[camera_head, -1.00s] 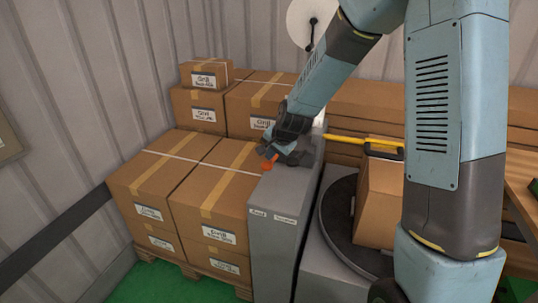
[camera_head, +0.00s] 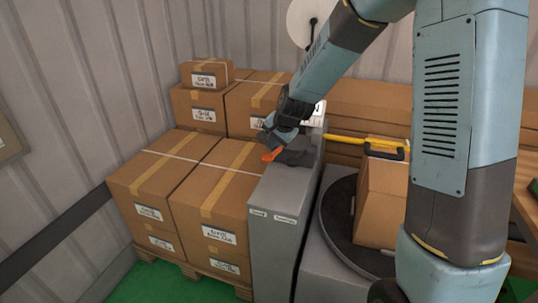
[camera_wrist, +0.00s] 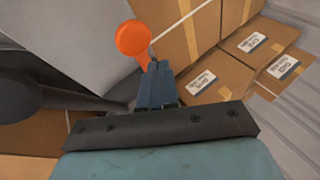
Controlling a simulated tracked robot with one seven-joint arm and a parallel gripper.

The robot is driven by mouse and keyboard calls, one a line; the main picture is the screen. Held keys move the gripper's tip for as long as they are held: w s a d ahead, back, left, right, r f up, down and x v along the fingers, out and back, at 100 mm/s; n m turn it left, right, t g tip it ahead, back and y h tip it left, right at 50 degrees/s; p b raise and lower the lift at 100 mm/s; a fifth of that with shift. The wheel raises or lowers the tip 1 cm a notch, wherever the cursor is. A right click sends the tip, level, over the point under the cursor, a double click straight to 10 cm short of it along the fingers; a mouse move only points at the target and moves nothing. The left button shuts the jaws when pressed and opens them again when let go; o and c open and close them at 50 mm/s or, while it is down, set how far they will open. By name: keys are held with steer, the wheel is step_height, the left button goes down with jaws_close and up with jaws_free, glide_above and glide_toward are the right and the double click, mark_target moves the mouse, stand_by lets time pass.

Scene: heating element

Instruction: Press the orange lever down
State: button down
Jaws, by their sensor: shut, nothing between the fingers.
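The orange lever (camera_head: 272,154) sticks out at the upper part of a grey cabinet (camera_head: 272,240), on the side by the boxes. In the wrist view its round orange end (camera_wrist: 134,38) shows just beyond my fingertips, with its stem running down to them. My gripper (camera_wrist: 154,70) is shut with nothing between its fingers. Its tips are at or very near the lever's stem; I cannot tell whether they touch. In the head view my gripper (camera_head: 285,147) is small and dark above the cabinet's top and partly hides the lever's base.
Strapped cardboard boxes (camera_head: 152,173) stand on a pallet left of the cabinet. To its right are a dark round turntable (camera_head: 335,235), a carton (camera_head: 377,205) and a yellow bar (camera_head: 345,139). A corrugated wall (camera_head: 80,80) closes the left side.

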steer(key=r, duration=0.1)
steer(key=w+r, duration=0.1)
steer(key=r, duration=0.2)
steer(key=shift+w+d+r, duration=0.25)
steer(key=shift+d+r, duration=0.05)
steer(key=shift+r, duration=0.1)
stand_by(0.7)
steer(key=s+d+r+n+h, duration=0.1)
steer(key=s+d+r+n, duration=0.3)
steer(key=s+d+r, duration=0.95)
steer(key=s+d+r+n+h, duration=0.1)
steer(key=s+d, duration=0.2)
steer(key=s, duration=0.7)
steer(key=s+d+n+h, duration=0.1)
steer(key=s+d, duration=0.2)
steer(key=s, duration=0.7)
steer(key=shift+d+r+n, duration=0.35)
steer(key=shift+n, duration=0.05)
